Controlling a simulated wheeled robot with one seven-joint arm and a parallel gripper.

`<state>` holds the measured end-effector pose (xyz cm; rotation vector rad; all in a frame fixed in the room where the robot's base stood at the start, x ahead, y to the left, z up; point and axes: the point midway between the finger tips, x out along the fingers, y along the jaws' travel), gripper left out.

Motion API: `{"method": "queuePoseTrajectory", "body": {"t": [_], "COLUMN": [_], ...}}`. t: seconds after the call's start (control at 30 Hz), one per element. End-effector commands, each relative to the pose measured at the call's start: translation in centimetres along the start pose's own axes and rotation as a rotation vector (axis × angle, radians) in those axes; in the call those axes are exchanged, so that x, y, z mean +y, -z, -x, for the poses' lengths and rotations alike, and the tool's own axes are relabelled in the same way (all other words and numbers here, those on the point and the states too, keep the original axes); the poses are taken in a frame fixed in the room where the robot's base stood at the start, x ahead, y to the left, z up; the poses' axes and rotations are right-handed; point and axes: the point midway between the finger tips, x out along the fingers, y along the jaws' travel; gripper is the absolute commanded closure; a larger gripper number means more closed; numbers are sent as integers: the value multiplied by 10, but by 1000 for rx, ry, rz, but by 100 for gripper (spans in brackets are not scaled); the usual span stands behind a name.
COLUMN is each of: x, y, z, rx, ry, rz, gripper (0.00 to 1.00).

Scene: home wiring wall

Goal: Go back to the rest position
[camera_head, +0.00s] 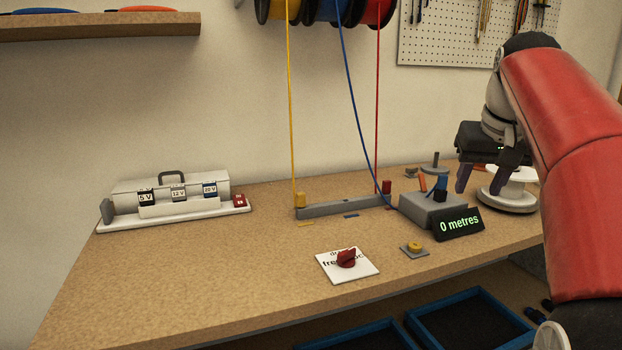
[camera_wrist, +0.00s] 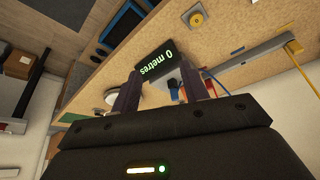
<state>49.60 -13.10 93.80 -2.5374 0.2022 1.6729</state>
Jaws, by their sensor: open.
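My gripper (camera_head: 483,178) is over the right end of the workbench (camera_head: 180,275) in the head view, with my red arm reaching in from the right. Its two dark purple fingers point down and are spread apart with nothing between them. They hang near the white round spool base (camera_head: 512,189) and right of the grey block. I cannot tell whether they touch anything. In the wrist view the two fingers (camera_wrist: 163,92) stand apart, with the "0 metres" display (camera_wrist: 157,66) beyond them.
A grey block (camera_head: 428,209) with blue and orange parts stands behind the display (camera_head: 459,223). A red knob (camera_head: 347,258), yellow button (camera_head: 414,248) and voltage box (camera_head: 172,198) are leftward. Front left bench is clear.

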Motion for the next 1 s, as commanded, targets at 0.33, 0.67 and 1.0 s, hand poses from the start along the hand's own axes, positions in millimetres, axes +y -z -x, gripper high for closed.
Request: {"method": "queuePoseTrajectory", "body": {"t": [0.33, 0.67, 1.0], "x": [-33, -77, -92], "y": [-57, -193, -305], "z": [-10, -59, -123], "rx": [17, 58, 86], "ry": [18, 46, 63], "rz": [28, 93, 147], "gripper": [55, 55, 55]}}
